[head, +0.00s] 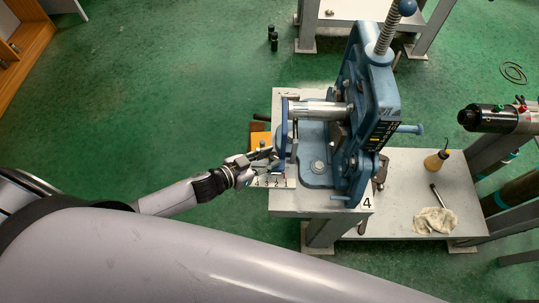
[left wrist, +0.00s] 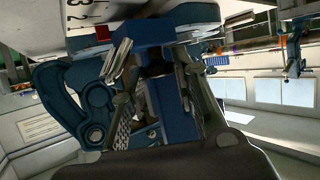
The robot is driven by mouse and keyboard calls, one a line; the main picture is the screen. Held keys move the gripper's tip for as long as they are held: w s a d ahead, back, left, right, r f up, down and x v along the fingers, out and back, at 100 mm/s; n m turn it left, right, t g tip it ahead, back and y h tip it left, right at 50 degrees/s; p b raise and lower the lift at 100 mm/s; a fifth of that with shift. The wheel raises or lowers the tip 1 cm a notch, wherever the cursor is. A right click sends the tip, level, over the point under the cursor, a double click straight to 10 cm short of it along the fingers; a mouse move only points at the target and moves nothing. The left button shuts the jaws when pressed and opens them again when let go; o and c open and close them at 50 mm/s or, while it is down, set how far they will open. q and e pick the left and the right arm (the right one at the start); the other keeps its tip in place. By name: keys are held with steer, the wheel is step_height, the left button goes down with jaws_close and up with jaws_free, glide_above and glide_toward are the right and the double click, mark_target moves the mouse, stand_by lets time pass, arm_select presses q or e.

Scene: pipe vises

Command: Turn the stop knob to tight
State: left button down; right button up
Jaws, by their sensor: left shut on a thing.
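The blue pipe vise (head: 368,95) stands on a grey bench, with a metal pipe (head: 322,108) running left from it to an upright blue stop plate (head: 284,130). A white scale plate with numbers (head: 275,182) lies at the bench's left edge; it also shows in the left wrist view (left wrist: 88,12). My left gripper (head: 268,156) is at the left side of the stop plate. In the left wrist view its fingers (left wrist: 158,85) are closed around a small dark part beneath a blue block (left wrist: 143,32). This appears to be the stop knob, mostly hidden by the fingers. My right gripper is out of view.
The vise's spring screw (head: 387,35) rises above the bench. An orange item (head: 260,139) shows behind my left gripper. Green floor is clear at left.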

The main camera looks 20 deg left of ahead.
arm_select(q)
steer(key=shift+w+a+r+m+g+h, duration=0.1)
steer(key=shift+w+a+m+g+h, duration=0.1)
steer(key=shift+m+g+h, duration=0.25)
steer(key=shift+w+a+m+g+h, duration=0.1)
steer(key=shift+w+m+g+h, duration=0.05)
steer(key=shift+m+g+h, duration=0.3)
steer(key=shift+w+a+m+g+h, duration=0.15)
steer(key=shift+m+g+h, duration=0.45)
steer(key=shift+m+g, duration=0.3)
steer(key=m+g+b, duration=0.1)
steer(key=m+g+h, duration=0.1)
steer(key=shift+w+f+m+b, duration=0.15)
steer(key=shift+f+m+b, duration=0.05)
steer(key=shift+m+b, duration=0.2)
steer(key=shift+w+m+g+h+b, duration=0.15)
steer(key=shift+m+g+h+b, duration=0.6)
steer(key=shift+m+g, duration=0.5)
steer(key=shift+m+g+b, duration=0.25)
steer(key=shift+g+b, duration=0.05)
steer(key=shift+g, duration=0.25)
steer(key=shift+r, duration=0.1)
steer(key=c, duration=1.3)
jaws_free()
